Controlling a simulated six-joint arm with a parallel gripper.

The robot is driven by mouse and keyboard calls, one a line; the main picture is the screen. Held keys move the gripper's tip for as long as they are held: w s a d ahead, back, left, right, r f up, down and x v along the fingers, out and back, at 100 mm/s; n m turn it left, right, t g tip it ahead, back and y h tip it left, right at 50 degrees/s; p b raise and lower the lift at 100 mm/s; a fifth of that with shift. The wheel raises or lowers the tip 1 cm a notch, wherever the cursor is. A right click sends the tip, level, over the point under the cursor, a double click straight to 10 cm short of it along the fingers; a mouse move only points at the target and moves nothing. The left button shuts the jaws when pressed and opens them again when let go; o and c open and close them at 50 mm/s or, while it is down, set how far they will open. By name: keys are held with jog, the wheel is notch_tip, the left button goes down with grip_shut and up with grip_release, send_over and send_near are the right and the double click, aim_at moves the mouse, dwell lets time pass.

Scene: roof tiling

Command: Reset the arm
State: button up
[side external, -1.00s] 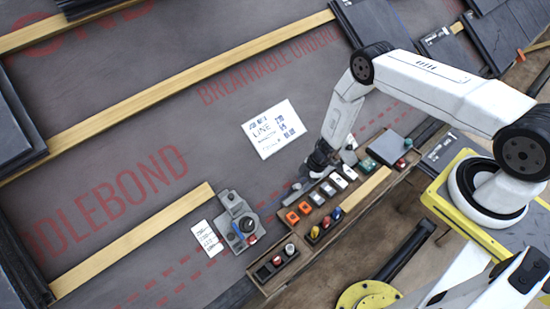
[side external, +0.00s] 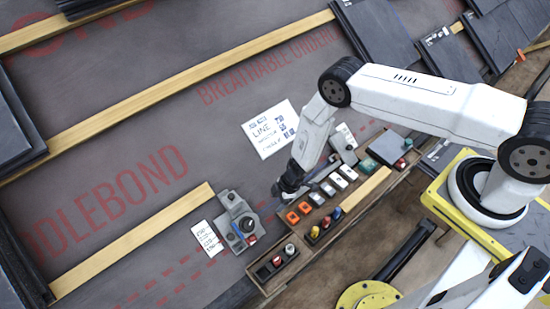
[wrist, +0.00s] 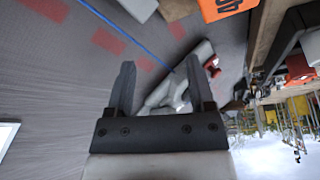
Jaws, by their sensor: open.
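My gripper (side external: 280,190) is above the roof underlay, just left of the parts tray (side external: 325,219), in the side external view. In the wrist view my gripper (wrist: 158,80) shows two dark fingers spread apart with nothing held between them. A grey device with a red knob (wrist: 180,82) lies beyond the fingers in the wrist view. In the side external view, a grey device with a blue ring and red knob (side external: 238,222) sits at the end of a batten; I cannot tell if it is the same one.
The tray holds orange blocks (side external: 293,217) and several small items. A white printed sheet (side external: 272,130) and a label card (side external: 207,238) lie on the underlay. Wooden battens (side external: 190,80) cross it. Slates (side external: 375,35) lie at the top.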

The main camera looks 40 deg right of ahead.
jog(key=shift+a, duration=0.1)
dwell(0.3)
jog(key=shift+w+r, duration=0.35)
jog(key=shift+r, duration=0.1)
jog(key=w+d+r+m+t+h, duration=0.1)
jog(key=w+d+r+m+h, duration=0.2)
jog(key=r, duration=1)
jog(key=w+d+r+m+t+h, duration=0.1)
jog(key=w+d+r+m, duration=0.3)
jog(key=r, duration=0.9)
jog(key=s+d+r+m, duration=0.3)
jog(key=s+r, duration=0.5)
jog(key=s, duration=0.2)
jog(key=s+d+r+m+g, duration=0.1)
jog(key=s+d+r+m, duration=0.2)
jog(key=s+r, duration=0.6)
jog(key=shift+s, duration=0.45)
